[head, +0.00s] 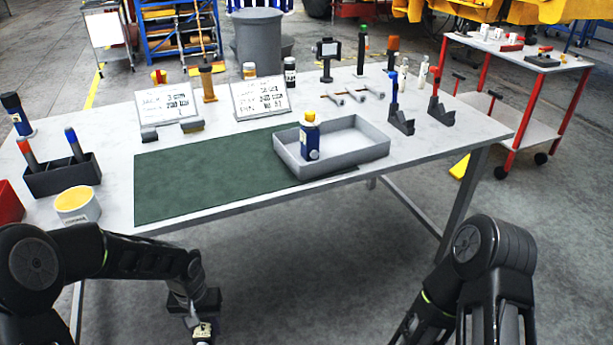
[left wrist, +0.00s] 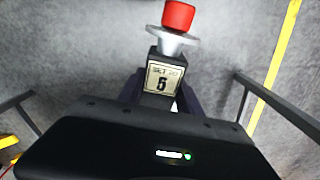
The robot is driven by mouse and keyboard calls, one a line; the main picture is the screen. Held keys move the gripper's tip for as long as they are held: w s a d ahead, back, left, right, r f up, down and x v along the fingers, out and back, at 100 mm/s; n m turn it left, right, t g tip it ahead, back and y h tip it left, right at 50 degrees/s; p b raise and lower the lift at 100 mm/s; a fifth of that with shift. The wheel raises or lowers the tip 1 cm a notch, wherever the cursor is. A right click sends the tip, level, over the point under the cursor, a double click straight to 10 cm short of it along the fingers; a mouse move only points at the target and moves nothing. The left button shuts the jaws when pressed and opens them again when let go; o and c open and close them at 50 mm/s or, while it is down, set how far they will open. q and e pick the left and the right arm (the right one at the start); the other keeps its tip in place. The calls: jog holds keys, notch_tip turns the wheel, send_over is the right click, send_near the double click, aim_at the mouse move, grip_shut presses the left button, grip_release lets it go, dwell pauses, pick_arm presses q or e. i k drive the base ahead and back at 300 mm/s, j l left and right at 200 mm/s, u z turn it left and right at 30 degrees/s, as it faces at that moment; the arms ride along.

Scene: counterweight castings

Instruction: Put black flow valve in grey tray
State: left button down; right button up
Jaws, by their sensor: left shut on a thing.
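My left gripper (head: 203,318) hangs low in front of the table's near edge, above the floor. It is shut on a black flow valve (left wrist: 163,78), which in the left wrist view has a dark block body with a label reading 5, a grey flange and a red knob. In the head view only a small labelled part of it (head: 202,331) shows at the bottom. The grey tray (head: 350,165) sits on the table right of centre. A blue bottle with a yellow cap (head: 310,138) stands inside its left part. My right gripper is out of view.
A green mat (head: 205,175) lies left of the tray, partly under it. A black holder (head: 62,177), a yellow-topped tin (head: 76,206) and a red bin (head: 8,203) stand at the left. Signs (head: 260,98), bottles and black stands (head: 400,122) line the back and right. The tray's right part is clear.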

aim_at(351, 144)
jog(key=i+l+u, duration=0.15)
jog(key=l, duration=0.55)
jog(key=i+l+u, duration=0.15)
jog(key=l, duration=0.55)
jog(key=i+l+u, duration=0.15)
jog(key=i+l, duration=0.15)
jog(key=l, duration=0.45)
jog(key=i+l+u, duration=0.15)
jog(key=l, duration=0.6)
jog(key=l+u, duration=0.15)
jog(key=l, duration=0.55)
